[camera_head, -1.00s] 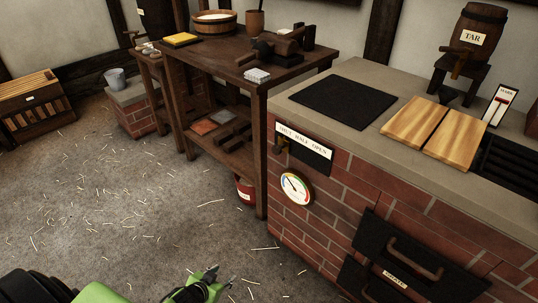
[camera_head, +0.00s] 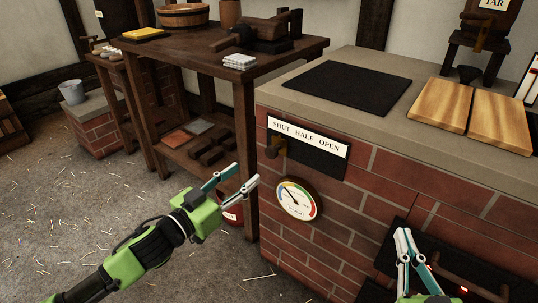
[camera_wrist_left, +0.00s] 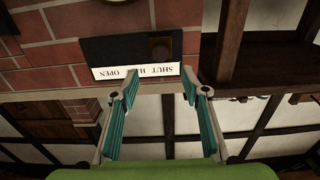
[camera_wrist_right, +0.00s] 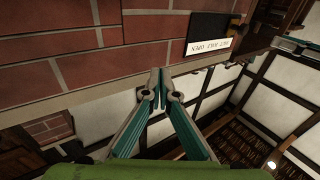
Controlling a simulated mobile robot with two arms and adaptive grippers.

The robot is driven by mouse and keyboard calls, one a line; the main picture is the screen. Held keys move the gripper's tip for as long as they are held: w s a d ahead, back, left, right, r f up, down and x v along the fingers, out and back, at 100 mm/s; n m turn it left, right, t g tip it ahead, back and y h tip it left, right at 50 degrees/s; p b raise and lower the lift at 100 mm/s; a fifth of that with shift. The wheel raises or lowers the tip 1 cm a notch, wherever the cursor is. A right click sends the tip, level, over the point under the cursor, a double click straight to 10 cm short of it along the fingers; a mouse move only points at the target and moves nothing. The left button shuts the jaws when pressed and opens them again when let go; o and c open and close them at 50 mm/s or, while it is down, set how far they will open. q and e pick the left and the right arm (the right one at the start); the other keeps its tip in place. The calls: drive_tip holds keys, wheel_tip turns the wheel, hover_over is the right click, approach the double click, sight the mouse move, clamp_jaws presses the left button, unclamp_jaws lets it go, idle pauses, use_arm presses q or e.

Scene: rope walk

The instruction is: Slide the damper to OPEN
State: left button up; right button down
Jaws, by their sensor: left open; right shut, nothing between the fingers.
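The damper is a dark plate (camera_head: 318,160) on the brick front, under a white label strip (camera_head: 309,138) reading SHUT, HALF, OPEN. Its brass knob (camera_head: 275,147) sits at the left end, by SHUT. The plate also shows upside down in the left wrist view (camera_wrist_left: 115,47), with the knob (camera_wrist_left: 160,48) by SHUT. My left gripper (camera_head: 240,178) is open and empty, left of and below the knob, apart from it. My right gripper (camera_head: 405,233) is shut and empty, lower right of the plate, in front of the bricks. The plate shows in the right wrist view (camera_wrist_right: 207,27).
A round gauge (camera_head: 298,199) is on the bricks below the damper. A dark oven door (camera_head: 450,265) is at lower right, partly behind my right gripper. A wooden table (camera_head: 215,62) stands to the left, with a red bucket (camera_head: 232,211) below it. Wooden boards (camera_head: 440,104) lie on the counter.

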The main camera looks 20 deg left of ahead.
sight(269, 155)
use_arm(q)
drive_tip(key=b+x, duration=0.2)
drive_tip(key=x, duration=1)
drive_tip(key=shift+w+f, duration=0.1)
drive_tip(key=shift+w, duration=0.05)
drive_tip(key=shift+w+d, duration=0.2)
drive_tip(key=shift+w, duration=0.25)
use_arm(e)
drive_tip(key=s+r+t+y, duration=0.1)
drive_tip(key=s+r+t, duration=0.1)
drive_tip(key=r, duration=0.3)
drive_tip(key=s+r+t+y, duration=0.1)
drive_tip(key=r+t, duration=0.3)
drive_tip(key=r, duration=0.2)
drive_tip(key=shift+s+a, duration=0.2)
drive_tip(key=shift+s, duration=0.2)
use_arm(q)
drive_tip(key=shift+c, duration=0.4)
clamp_jaws()
